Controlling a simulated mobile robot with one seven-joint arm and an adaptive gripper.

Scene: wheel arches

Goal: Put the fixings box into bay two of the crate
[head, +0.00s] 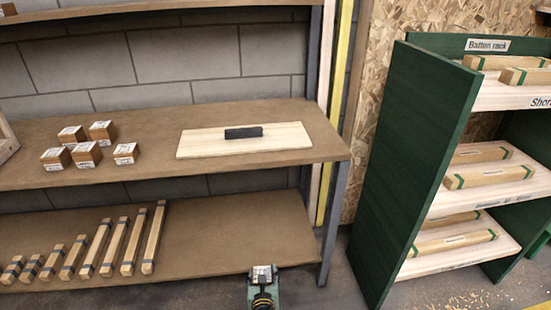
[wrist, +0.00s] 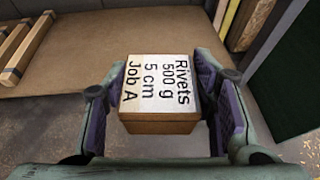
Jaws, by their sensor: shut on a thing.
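A small brown fixings box (wrist: 158,124) with a white top label reading "Rivets 500 g 5 cm Job A" sits between the two fingers of my gripper (wrist: 164,88) in the wrist view. The gripper is shut on it. In the head view my gripper (head: 263,274) is low in the middle, in front of the lower shelf, with the box (head: 262,268) at its tip. A pale wooden edge (head: 6,140) shows at the far left of the upper shelf; I cannot tell whether it is the crate. No numbered bays are visible.
Several similar labelled boxes (head: 85,152) stand on the upper shelf (head: 150,120). A pale board (head: 205,142) with a black block (head: 243,132) lies to their right. Several wooden battens (head: 125,245) lie on the lower shelf. A green batten rack (head: 405,170) stands at the right.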

